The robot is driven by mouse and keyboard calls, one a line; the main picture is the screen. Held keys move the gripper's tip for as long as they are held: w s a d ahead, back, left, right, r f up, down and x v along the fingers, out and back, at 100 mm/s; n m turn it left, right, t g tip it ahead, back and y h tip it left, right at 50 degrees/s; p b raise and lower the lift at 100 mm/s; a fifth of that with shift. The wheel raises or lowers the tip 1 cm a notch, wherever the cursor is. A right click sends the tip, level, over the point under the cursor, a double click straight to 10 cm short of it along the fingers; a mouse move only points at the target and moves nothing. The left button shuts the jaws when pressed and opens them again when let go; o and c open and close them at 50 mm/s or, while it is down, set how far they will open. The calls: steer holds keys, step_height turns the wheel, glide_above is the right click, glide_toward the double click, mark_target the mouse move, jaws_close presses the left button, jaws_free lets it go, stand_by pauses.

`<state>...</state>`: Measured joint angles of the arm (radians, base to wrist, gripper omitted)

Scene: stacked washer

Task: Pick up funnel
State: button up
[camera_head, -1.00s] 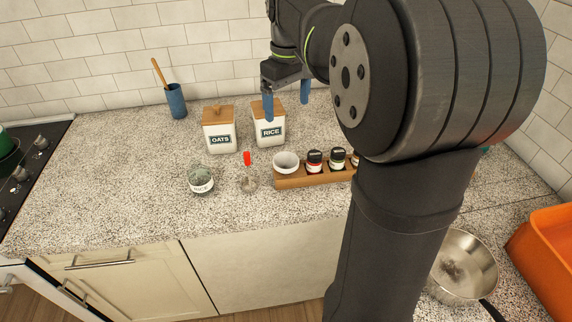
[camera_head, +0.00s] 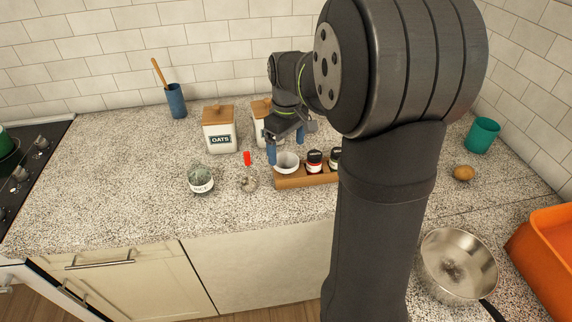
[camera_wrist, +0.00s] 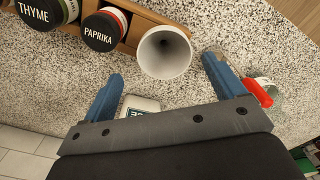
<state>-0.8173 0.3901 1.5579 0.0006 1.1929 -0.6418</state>
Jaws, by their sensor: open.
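The funnel (camera_head: 287,166) is a pale grey-white cone with its wide mouth up, at the left end of a wooden spice rack (camera_head: 318,179). In the wrist view the funnel (camera_wrist: 163,52) shows its round mouth and the small dark hole inside. My gripper (camera_head: 285,148) is open and empty, its blue fingers above and around the near area of the funnel. In the wrist view the gripper (camera_wrist: 163,68) has one fingertip on each side of the funnel's lower edge, apart from it as far as I can see. The funnel's lower stem is hidden.
Spice jars, among them the paprika jar (camera_wrist: 104,29), stand beside the funnel in the rack. The oats canister (camera_head: 220,130) is behind. Counter at the far left is clear.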

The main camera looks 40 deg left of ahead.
mark_target(284, 159)
steer(key=f, duration=0.5)
steer(key=shift+s+a, duration=0.15)
steer(key=shift+s, duration=0.2)
steer(key=c, duration=0.8)
steer(key=shift+r, duration=0.1)
steer(key=shift+r, duration=0.6)
step_height(284, 159, up, 3)
steer(key=shift+f, duration=0.15)
steer(key=w+d+r, duration=0.3)
steer(key=d+r, duration=0.8)
